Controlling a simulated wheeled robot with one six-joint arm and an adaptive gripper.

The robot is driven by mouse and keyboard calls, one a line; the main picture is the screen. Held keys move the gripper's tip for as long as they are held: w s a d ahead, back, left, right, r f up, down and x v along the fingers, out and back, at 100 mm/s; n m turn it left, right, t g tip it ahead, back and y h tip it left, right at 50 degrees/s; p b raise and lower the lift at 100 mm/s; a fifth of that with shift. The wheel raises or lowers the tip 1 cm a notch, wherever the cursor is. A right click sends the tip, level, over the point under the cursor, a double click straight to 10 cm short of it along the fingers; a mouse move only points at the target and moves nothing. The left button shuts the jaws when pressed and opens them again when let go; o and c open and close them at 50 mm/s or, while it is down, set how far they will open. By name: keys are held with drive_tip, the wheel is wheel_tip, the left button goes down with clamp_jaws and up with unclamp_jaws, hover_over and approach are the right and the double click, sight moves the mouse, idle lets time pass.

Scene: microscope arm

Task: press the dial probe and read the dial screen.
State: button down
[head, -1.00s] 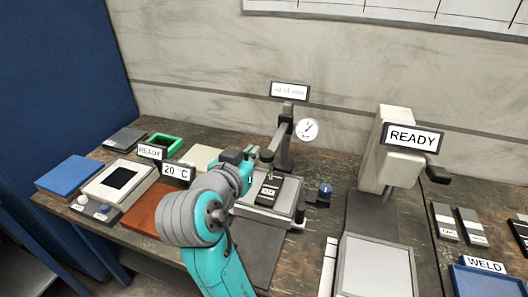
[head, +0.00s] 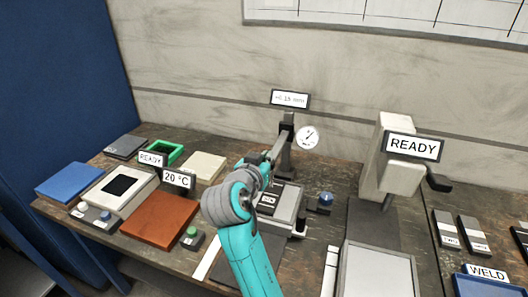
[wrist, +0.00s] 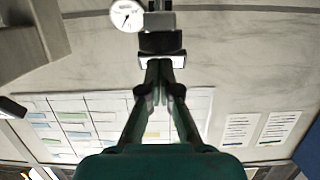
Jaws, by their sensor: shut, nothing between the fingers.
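The dial stand's column (head: 287,150) rises behind a grey stage (head: 288,205), with a round white dial (head: 307,137) beside it. The dial screen (head: 290,99) on top shows small text like "+0.15 mm". A dark labelled block (head: 268,200) sits on the stage. My gripper (head: 268,160) is shut and empty, close to the stand above the block. My arm hides the probe in the head view. In the wrist view my gripper (wrist: 162,68) points at a dark part of the stand (wrist: 161,42), with the dial (wrist: 127,16) beside it. I cannot tell whether they touch.
A machine with a READY sign (head: 413,146) stands to the right. To the left are a brown plate (head: 160,218), a 20 °C sign (head: 177,179), a green-rimmed tray (head: 165,150) and a beige pad (head: 205,167). A green button (head: 192,231) is near the front edge.

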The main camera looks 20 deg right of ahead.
drive_tip(key=shift+f, duration=0.3)
